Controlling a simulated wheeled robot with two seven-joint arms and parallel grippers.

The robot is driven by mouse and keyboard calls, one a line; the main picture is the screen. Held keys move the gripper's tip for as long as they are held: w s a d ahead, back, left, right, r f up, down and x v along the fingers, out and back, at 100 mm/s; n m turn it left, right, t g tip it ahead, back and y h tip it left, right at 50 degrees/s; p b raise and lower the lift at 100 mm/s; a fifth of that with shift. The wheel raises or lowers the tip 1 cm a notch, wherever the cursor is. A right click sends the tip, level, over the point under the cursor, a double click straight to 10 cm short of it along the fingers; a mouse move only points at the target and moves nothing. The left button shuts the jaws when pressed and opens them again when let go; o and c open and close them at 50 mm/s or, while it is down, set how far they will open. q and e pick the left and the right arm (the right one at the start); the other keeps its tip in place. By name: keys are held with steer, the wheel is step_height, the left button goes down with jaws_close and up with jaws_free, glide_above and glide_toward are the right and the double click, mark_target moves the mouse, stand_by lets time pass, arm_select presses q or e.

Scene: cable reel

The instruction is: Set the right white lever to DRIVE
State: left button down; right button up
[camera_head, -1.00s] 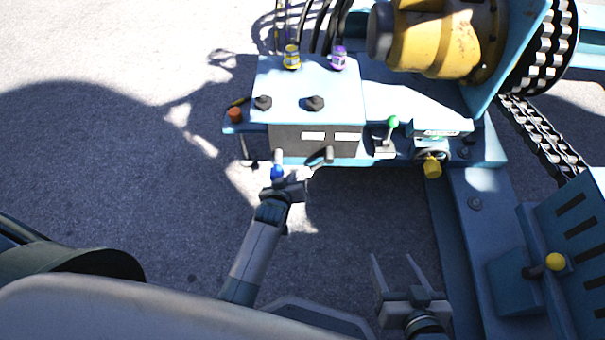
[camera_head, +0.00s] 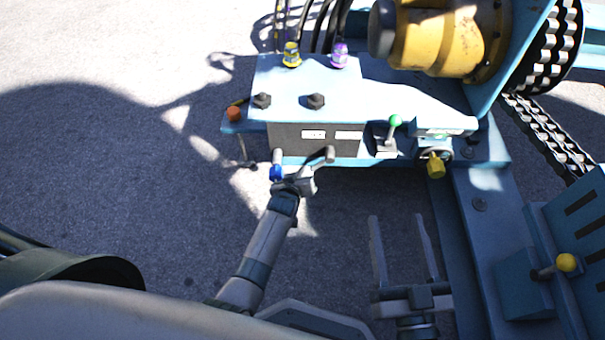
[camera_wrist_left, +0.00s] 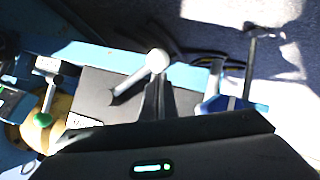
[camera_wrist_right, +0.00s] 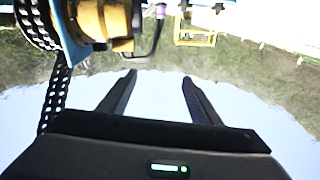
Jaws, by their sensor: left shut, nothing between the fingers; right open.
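The right white lever (camera_head: 323,158) sticks out from the front of the control box in the head view, angled down and left toward my gripper. Its white round knob shows clearly in the left wrist view (camera_wrist_left: 157,60). My left gripper (camera_head: 304,176) is shut and empty, its fingertips right by the knob; I cannot tell whether they touch. The other front lever, with blue on it (camera_head: 276,172), is just left of the gripper. My right gripper (camera_head: 401,220) is open and empty, low over the ground. Lever-position words on the labels (camera_head: 348,135) are too small to read.
A green-knobbed lever (camera_head: 395,121) and a yellow knob (camera_head: 436,168) are right of the box. An orange button (camera_head: 234,114) is at its left. A yellow-knobbed lever (camera_head: 565,262) is at lower right. Ground in front is clear.

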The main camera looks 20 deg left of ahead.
arm_select(q)
steer(key=shift+w+d+f, duration=0.1)
steer(key=shift+f, duration=0.05)
arm_select(e)
steer(key=shift+r, duration=0.25)
arm_select(q)
steer(key=shift+f, duration=0.15)
arm_select(e)
steer(key=shift+r+t, duration=0.15)
steer(key=shift+t, duration=0.15)
